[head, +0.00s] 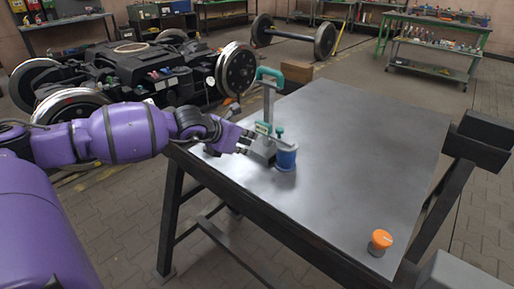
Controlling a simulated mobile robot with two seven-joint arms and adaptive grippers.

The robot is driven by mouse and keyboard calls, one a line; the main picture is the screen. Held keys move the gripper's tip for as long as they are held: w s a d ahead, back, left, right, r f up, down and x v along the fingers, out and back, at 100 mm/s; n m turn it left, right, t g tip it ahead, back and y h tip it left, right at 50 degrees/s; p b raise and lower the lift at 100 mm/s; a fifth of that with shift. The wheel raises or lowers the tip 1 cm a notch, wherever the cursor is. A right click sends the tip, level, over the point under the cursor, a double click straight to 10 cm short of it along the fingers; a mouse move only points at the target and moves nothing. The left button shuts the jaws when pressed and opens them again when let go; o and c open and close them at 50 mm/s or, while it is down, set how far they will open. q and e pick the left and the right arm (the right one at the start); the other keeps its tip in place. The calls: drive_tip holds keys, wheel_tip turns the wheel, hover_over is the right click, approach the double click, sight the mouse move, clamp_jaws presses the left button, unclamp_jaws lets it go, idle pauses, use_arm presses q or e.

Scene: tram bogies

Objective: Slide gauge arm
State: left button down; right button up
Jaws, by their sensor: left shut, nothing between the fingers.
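The gauge stands upright on the metal table (345,130). It has a grey post (268,103), a teal arm (268,73) at its top and a teal clamp piece (263,128) lower down. A blue cylinder (286,158) stands at its base on the right. My left gripper (246,141) is shut and empty, just left of the gauge's lower part. I cannot tell whether it touches the gauge. My right gripper is not in view.
An orange-capped item (380,241) stands near the table's front right corner. A brown block (297,71) shows behind the table's far edge. A black bogie (130,70) stands behind on the left. The table's middle and right are clear.

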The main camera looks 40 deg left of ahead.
sight(264, 126)
use_arm(q)
drive_tip(key=shift+x, duration=2.9)
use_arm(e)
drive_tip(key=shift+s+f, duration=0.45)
use_arm(q)
drive_tip(key=shift+r, duration=0.15)
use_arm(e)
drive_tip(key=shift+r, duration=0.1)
use_arm(q)
wheel_tip(264, 126, up, 8)
drive_tip(key=p, duration=0.3)
drive_tip(key=shift+r, duration=0.45)
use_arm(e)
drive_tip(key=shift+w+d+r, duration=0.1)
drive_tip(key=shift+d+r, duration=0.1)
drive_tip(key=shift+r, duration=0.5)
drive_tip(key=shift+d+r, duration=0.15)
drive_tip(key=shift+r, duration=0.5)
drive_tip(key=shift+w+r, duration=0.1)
